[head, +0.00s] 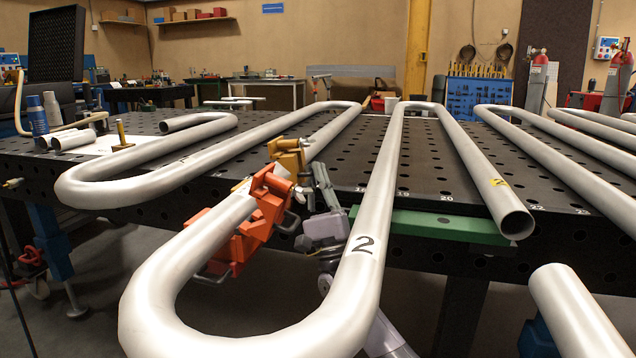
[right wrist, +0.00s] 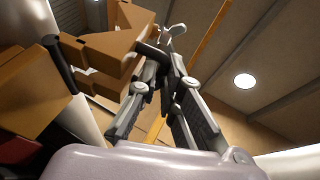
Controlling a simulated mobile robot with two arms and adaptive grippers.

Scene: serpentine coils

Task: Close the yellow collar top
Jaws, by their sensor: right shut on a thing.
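The yellow collar (head: 287,154) sits around the pipe joint behind an orange clamp (head: 262,205). In the right wrist view the collar (right wrist: 100,48) shows large at the upper left, with a gap between its parts. How far its top is closed I cannot tell. My right gripper (head: 316,178) stands just right of the collar, reaching up from below. In the right wrist view its fingers (right wrist: 160,68) come together on a dark handle (right wrist: 151,50) at the collar's side. The fingers partly hide that handle. My left gripper is not in view.
A serpentine pipe marked 2 (head: 362,243) bends around the front, close to my right arm. More pipe coils (head: 570,155) lie on the perforated black table (head: 455,178). A green bar (head: 440,226) runs along the table's near edge. An orange part (right wrist: 30,95) crowds the wrist view's left.

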